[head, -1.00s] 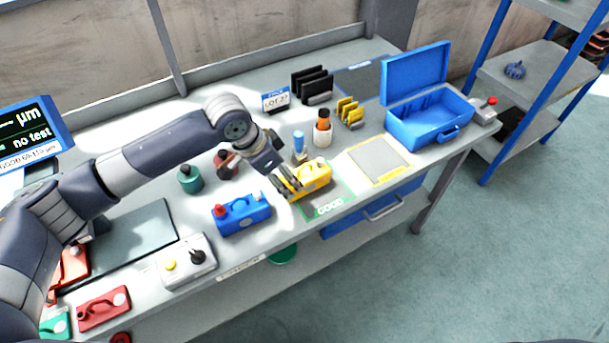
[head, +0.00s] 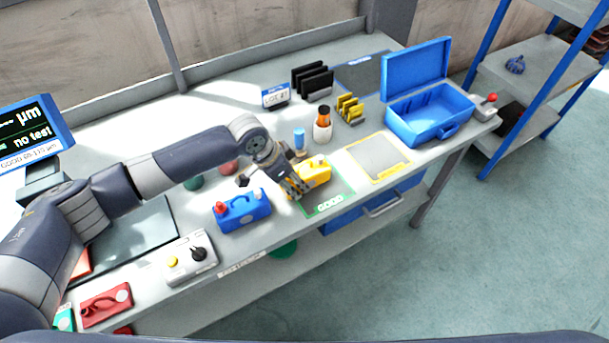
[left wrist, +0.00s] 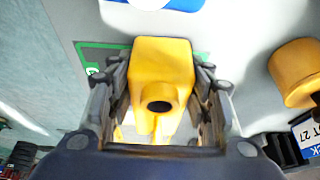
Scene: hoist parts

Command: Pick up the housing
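The yellow housing (head: 318,169) stands on the bench at the green-outlined GOOD mat (head: 328,202). My left gripper (head: 297,189) is down at the housing and covers part of it in the head view. In the left wrist view the yellow housing (left wrist: 162,75) sits between the two fingers of my left gripper (left wrist: 162,88), with a dark round hole facing the camera. The fingers are spread along both sides of it, with narrow gaps showing near the tips. Whether they touch lower down is hidden. My right gripper is not in view.
A blue housing (head: 240,211) stands left of the gripper. An orange-topped bottle (head: 322,125) and a small blue-topped item (head: 299,139) stand close behind. The yellow-outlined mat (head: 380,158) is empty. An open blue case (head: 430,118) is at the right end.

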